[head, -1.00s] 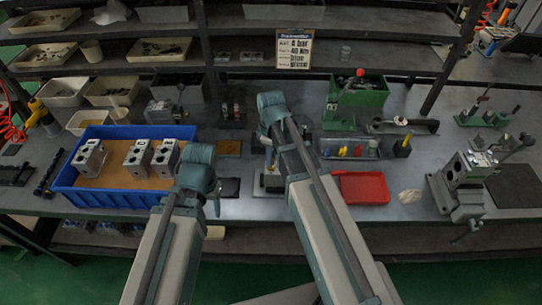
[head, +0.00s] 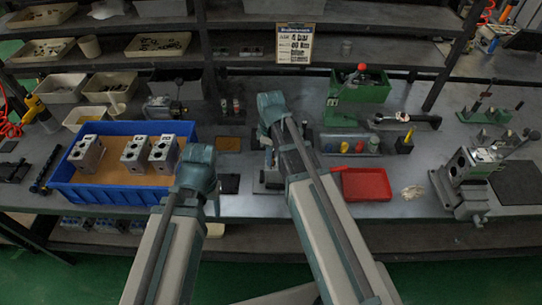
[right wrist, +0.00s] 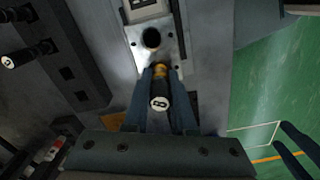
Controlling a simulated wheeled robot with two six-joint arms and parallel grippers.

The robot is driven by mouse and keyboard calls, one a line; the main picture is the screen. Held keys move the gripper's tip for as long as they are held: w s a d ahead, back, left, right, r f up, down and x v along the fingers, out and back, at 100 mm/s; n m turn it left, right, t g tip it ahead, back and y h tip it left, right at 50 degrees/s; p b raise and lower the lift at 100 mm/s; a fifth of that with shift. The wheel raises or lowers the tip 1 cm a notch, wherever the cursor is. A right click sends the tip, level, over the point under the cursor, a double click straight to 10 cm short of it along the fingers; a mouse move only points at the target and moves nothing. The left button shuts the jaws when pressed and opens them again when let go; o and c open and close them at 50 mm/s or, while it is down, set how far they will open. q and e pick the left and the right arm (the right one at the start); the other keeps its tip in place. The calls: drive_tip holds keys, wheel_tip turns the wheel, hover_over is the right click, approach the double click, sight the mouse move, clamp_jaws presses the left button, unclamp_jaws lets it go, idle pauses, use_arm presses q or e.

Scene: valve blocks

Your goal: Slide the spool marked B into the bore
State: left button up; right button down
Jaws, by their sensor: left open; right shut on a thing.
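The spool marked B (right wrist: 160,103) is dark, with a pale lettered end face and a brass-coloured section at its other end. My right gripper (right wrist: 160,74) is shut on it. In the right wrist view a silver block (right wrist: 133,37) with a round dark bore (right wrist: 151,38) lies just beyond the spool. The spool appears apart from the bore, but its depth is hard to judge. In the head view my right gripper (head: 269,152) is over the middle bench, its fingers and the spool largely hidden by my arm. My left gripper (head: 216,204) is open and empty beside the blue bin.
A blue bin (head: 100,198) with several valve blocks stands at left. A red tray (head: 366,185) lies right of my right arm, with a clamped block (head: 458,165) further right. Other dark spools (right wrist: 22,57) stand at left in the right wrist view.

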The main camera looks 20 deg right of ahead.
drive_tip(key=shift+f+b, duration=0.3)
drive_tip(key=shift+f, duration=0.1)
drive_tip(key=c, duration=0.7)
unclamp_jaws()
drive_tip(key=shift+o, duration=0.2)
drive_tip(key=shift+r, duration=0.15)
wheel_tip(320, 180, up, 14)
drive_tip(key=p, duration=1.4)
drive_tip(key=shift+f, duration=0.2)
drive_tip(key=s+a+f+m+b, duration=0.3)
drive_tip(key=s+a, duration=0.2)
drive_tip(key=s, duration=0.2)
drive_tip(key=s+a+f+m+h+b, duration=0.1)
drive_tip(key=s+a+f+m+b, duration=0.3)
drive_tip(key=s, duration=0.3)
drive_tip(key=shift+s+a, duration=0.2)
drive_tip(key=shift+a, duration=0.5)
